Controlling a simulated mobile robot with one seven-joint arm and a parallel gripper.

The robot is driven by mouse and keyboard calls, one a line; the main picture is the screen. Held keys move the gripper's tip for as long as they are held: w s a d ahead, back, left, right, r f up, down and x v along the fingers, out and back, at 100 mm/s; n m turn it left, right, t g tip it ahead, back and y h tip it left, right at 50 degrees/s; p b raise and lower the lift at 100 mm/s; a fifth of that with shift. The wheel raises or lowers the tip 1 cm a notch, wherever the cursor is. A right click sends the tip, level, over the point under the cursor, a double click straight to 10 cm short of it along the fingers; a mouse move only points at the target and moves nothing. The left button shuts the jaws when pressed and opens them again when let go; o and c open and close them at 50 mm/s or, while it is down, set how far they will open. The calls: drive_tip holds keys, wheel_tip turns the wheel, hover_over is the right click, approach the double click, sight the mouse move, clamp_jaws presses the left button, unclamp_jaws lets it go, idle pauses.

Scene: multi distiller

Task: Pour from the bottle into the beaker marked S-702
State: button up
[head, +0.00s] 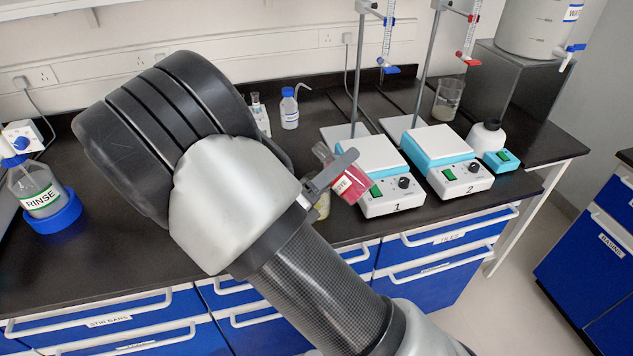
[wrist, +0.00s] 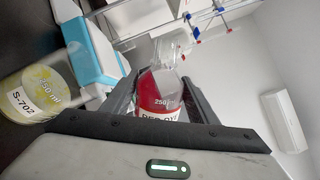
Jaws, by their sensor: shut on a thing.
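My gripper (head: 331,178) is shut on a clear bottle holding red liquid (head: 344,181), in front of hot plate 1. The bottle is tilted, its clear upper part toward the upper left in the head view. In the wrist view the bottle (wrist: 160,88) sits between the fingers, its label partly hidden by my gripper. The beaker marked S-702 (wrist: 38,92), with yellow contents, shows at the left of the wrist view, apart from the bottle. In the head view only a yellowish sliver of it (head: 322,206) shows beside my arm, just below the bottle.
Hot plates 1 (head: 387,205) and 2 (head: 462,182) stand just right of my gripper, with burette stands behind. Another beaker (head: 448,99) stands behind hot plate 2. A rinse bottle (head: 40,190) is at the far left. My arm hides the bench's middle.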

drive_tip(key=shift+d+f+n+b, duration=0.15)
drive_tip(key=shift+n+b, duration=0.1)
drive_tip(key=shift+n, duration=0.3)
drive_tip(key=shift+a+f+n+b, duration=0.1)
drive_tip(key=shift+n+b, duration=0.1)
drive_tip(key=shift+n, duration=0.35)
idle(1.6)
drive_tip(key=shift+s+d+r+n+t+y+p, duration=0.1)
drive_tip(key=shift+r+n+t+y+p, duration=0.3)
drive_tip(key=shift+p, duration=0.7)
drive_tip(key=shift+s+d+r+n+h+p, duration=0.15)
drive_tip(key=shift+n+p, duration=0.45)
drive_tip(key=shift+p, duration=0.45)
idle(0.3)
drive_tip(key=shift+w+a+f+n+y, duration=0.1)
drive_tip(key=shift+f+n+y, duration=0.15)
drive_tip(key=shift+f+n, duration=0.75)
idle(1.5)
drive_tip(key=shift+f+m, duration=0.15)
drive_tip(key=shift+m, duration=0.15)
wheel_tip(320, 180, up, 3)
drive_tip(key=shift+f+m, duration=0.15)
drive_tip(key=shift+m, duration=0.65)
drive_tip(key=f+m+b, duration=0.1)
drive_tip(key=b, duration=0.3)
drive_tip(key=shift+w+f+m, duration=0.1)
drive_tip(key=shift+f+m, duration=0.15)
drive_tip(key=shift+m, duration=0.05)
